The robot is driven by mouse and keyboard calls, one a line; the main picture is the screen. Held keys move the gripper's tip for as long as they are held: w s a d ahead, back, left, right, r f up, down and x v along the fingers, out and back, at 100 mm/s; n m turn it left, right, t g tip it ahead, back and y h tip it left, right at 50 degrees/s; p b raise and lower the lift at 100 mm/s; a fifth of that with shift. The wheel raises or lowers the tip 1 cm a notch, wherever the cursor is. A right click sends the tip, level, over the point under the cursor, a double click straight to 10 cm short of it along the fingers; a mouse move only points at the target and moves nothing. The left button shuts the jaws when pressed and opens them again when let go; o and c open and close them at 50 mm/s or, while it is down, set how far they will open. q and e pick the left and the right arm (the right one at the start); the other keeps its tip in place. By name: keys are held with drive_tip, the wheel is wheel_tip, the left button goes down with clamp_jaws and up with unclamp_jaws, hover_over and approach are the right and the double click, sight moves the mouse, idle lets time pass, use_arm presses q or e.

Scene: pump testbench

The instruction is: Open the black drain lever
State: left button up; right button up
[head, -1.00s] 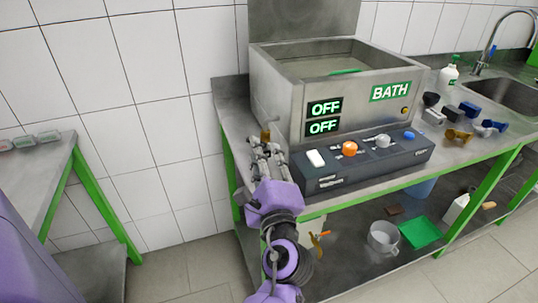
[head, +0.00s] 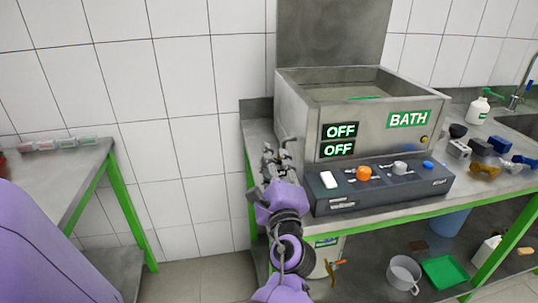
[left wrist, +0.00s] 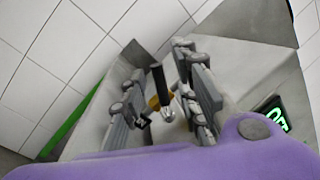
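The black drain lever (left wrist: 157,80) shows in the left wrist view, upright above a brass-coloured valve part (left wrist: 154,103) and a silver fitting (left wrist: 168,112). My left gripper (left wrist: 160,68) is open, with one finger on each side of the lever in that view. I cannot tell whether either finger touches it. In the head view, my left gripper (head: 279,153) is at the left side of the steel bath (head: 300,110), and the lever is hidden there. My right gripper is not in view.
A dark control box (head: 385,185) with a white switch and coloured knobs stands in front of the bath. Blue, grey and yellow parts (head: 485,146) lie to the right. A bucket (head: 328,255) stands below the bench. A second bench (head: 60,175) is at the left.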

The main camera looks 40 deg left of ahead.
use_arm(q)
drive_tip(key=shift+w+a+r, duration=0.15)
drive_tip(key=shift+w+a, duration=0.3)
drive_tip(key=shift+a, duration=0.05)
clamp_jaws()
